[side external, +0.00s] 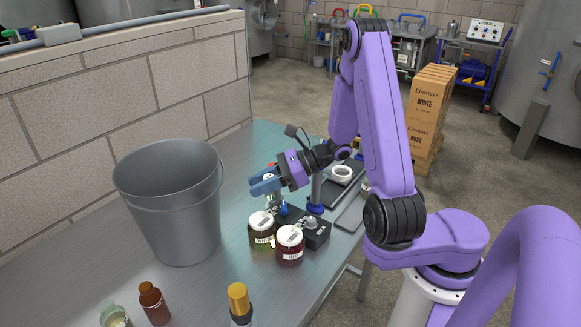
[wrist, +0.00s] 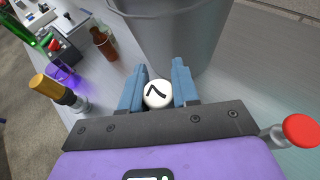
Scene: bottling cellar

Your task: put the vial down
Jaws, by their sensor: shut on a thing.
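My gripper (side external: 265,186) has blue fingers. In the wrist view, the fingers (wrist: 159,88) are shut on the vial, of which I see the round white top (wrist: 157,95) with a dark mark. Its body is hidden beneath the top in that view. In the side view the gripper is above the metal table (side external: 80,255), right of the grey bucket (side external: 190,215) and behind two jars. A small clear and blue shape shows under the fingers there. I cannot tell whether the vial touches anything below.
A green jar (side external: 262,236) and a dark red jar (side external: 289,252) with white lids stand close in front of the gripper. A black device (side external: 312,232) is beside them. An amber bottle (side external: 154,305) and a gold-capped bottle (side external: 240,307) stand at the front. Bare table lies between.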

